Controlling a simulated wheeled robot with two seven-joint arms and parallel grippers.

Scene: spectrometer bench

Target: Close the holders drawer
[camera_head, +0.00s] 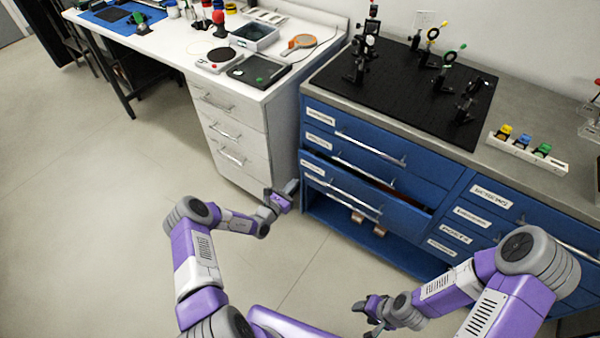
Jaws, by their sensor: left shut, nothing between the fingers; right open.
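A blue drawer (398,214) in the left column of the blue cabinet stands partly pulled out. A dark strip of its inside shows along the top edge, mostly toward the right. Its label is too small to read surely, so I cannot confirm that it is the holders drawer. My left gripper (291,187) is shut and empty, just left of the drawer's left end; I cannot tell whether it touches. My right gripper (364,306) is open and empty, low over the floor in front of the cabinet, apart from the drawer.
The drawers above it look shut. An open lower bay (345,222) lies underneath, with small brownish things in it. A white drawer unit (232,132) stands to the left. A black optics board (400,92) and a white rack (527,152) sit on the grey top. The floor at left is clear.

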